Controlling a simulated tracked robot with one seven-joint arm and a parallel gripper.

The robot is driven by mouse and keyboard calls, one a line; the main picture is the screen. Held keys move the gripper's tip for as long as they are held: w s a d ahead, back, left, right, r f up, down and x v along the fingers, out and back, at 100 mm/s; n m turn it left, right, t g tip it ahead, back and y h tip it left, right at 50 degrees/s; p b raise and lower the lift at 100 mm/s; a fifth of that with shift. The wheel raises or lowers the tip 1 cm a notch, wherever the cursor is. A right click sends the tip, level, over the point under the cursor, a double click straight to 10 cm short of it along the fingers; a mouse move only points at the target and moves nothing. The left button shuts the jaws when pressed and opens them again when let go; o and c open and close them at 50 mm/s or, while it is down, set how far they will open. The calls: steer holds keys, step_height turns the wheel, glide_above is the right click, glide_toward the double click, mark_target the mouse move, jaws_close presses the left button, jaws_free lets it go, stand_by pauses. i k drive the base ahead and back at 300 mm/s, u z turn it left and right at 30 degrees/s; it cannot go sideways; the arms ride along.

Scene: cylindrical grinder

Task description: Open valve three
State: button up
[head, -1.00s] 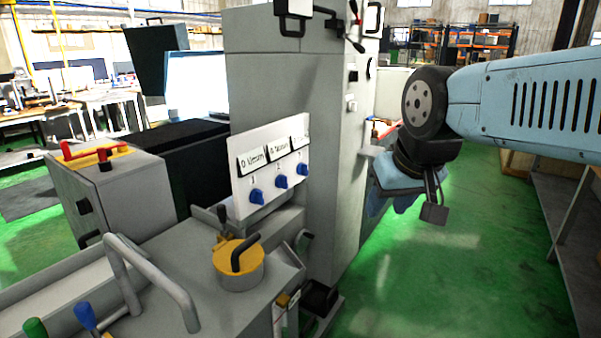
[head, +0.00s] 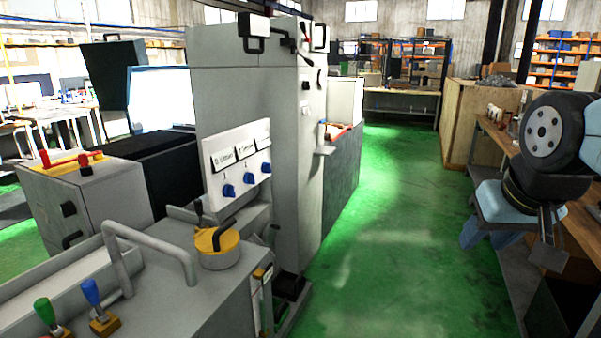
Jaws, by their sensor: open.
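A white panel (head: 216,163) on the grey grinder carries three blue valve knobs in a rising row. The left knob (head: 228,190), the middle knob (head: 248,177) and the right knob (head: 266,168) each sit under a dark-lettered label. The right knob appears to be valve three, but its number is too small to read. My gripper (head: 488,238) hangs at the right of the view, pointing down, open and apparently empty. It is well apart from the panel, with the green aisle between them. The wrist partly hides the fingers.
A yellow cap with a black handle (head: 218,248) stands just below the panel. A grey bent rail (head: 150,240) and green (head: 44,310) and blue (head: 91,292) levers are in front. A wooden bench (head: 585,165) runs behind my arm. The green floor (head: 390,250) is clear.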

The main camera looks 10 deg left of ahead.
mark_target(265, 167)
steer(key=z, duration=0.45)
steer(key=i, duration=1.15)
steer(key=u, duration=0.5)
steer(key=i, duration=0.8)
steer(key=u, duration=0.75)
steer(key=i, duration=0.55)
steer(key=z, duration=0.25)
steer(key=k, duration=0.55)
steer(key=u, duration=0.1)
